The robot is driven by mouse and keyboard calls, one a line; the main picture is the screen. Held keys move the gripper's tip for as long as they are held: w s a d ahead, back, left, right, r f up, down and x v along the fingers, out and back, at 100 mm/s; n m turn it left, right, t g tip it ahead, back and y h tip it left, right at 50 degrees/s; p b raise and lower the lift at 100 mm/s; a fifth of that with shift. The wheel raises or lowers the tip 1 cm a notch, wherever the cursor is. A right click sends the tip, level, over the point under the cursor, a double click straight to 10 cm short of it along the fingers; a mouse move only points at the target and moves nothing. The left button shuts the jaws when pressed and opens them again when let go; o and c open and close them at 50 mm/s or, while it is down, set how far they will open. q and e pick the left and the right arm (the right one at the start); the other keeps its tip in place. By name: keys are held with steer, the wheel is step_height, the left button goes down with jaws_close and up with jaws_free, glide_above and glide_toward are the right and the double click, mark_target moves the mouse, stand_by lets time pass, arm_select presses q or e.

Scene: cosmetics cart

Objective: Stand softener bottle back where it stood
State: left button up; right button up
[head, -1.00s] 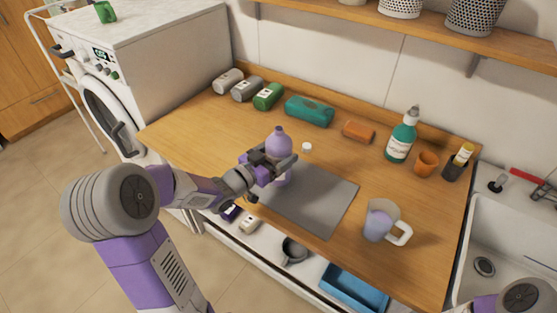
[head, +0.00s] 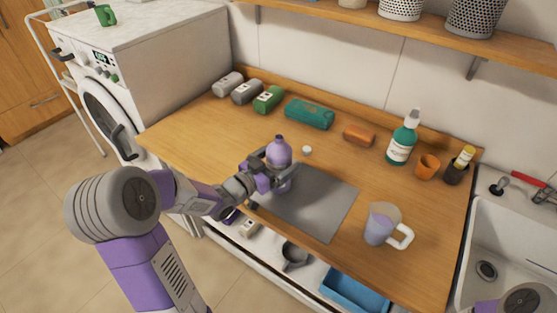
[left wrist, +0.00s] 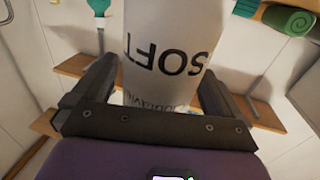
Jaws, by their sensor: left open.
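The softener bottle (head: 279,151) is purple and stands upright at the left end of the grey mat (head: 325,205), its lower part partly hidden by my gripper. My left gripper (head: 271,181) is open around the bottle's lower body, one finger on each side. In the left wrist view the bottle's pale label (left wrist: 170,60) with "SOFT" lettering fills the space between the fingers. My right gripper is out of view.
A mug (head: 379,226) stands at the mat's right. A teal bottle (head: 402,143), an orange cup (head: 427,166) and several rolled towels line the back. The left counter is clear.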

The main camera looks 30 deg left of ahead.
arm_select(q)
steer(key=p+v, duration=0.1)
steer(key=v, duration=1.1)
steer(key=shift+r, duration=0.1)
